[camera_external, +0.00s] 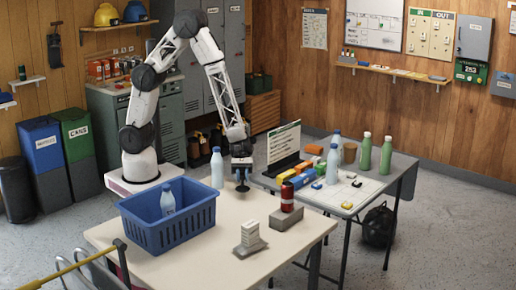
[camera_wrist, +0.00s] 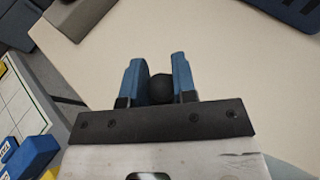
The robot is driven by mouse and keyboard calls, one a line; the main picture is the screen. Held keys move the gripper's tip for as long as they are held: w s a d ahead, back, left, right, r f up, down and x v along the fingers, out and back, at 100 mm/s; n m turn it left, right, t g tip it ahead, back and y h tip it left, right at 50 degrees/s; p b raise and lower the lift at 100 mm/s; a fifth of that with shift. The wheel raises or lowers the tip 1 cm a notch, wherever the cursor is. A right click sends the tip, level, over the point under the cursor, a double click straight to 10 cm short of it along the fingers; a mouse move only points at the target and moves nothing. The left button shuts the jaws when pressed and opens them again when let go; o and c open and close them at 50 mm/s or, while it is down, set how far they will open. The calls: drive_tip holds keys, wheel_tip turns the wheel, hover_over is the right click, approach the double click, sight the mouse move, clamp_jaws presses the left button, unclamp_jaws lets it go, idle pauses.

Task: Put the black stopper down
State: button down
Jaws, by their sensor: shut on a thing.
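My gripper (camera_external: 242,177) hangs pointing down over the far part of the cream table (camera_external: 175,262). In the wrist view its two blue fingers (camera_wrist: 157,68) are shut on the black stopper (camera_wrist: 160,88), a dark rounded thing between them. The stopper also shows as a small dark shape (camera_external: 242,188) below the fingers in the external view. Bare tabletop lies around it. I cannot tell how far its underside is from the table.
A blue crate (camera_external: 178,233) holding a bottle stands left on the table. A clear bottle (camera_external: 217,168) is just left of my gripper. A red can on a grey block (camera_external: 286,218) and a grey stand (camera_external: 250,240) are to the right and front. The middle tabletop is clear.

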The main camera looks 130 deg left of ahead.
sight(243, 188)
drive_tip(key=shift+f, duration=1.95)
drive_tip(key=shift+f, duration=0.15)
drive_tip(key=c, duration=0.9)
unclamp_jaws()
drive_tip(key=shift+s+a+r, duration=0.1)
drive_tip(key=shift+r, duration=0.1)
drive_tip(key=shift+v, duration=5.85)
drive_tip(key=shift+r, duration=0.1)
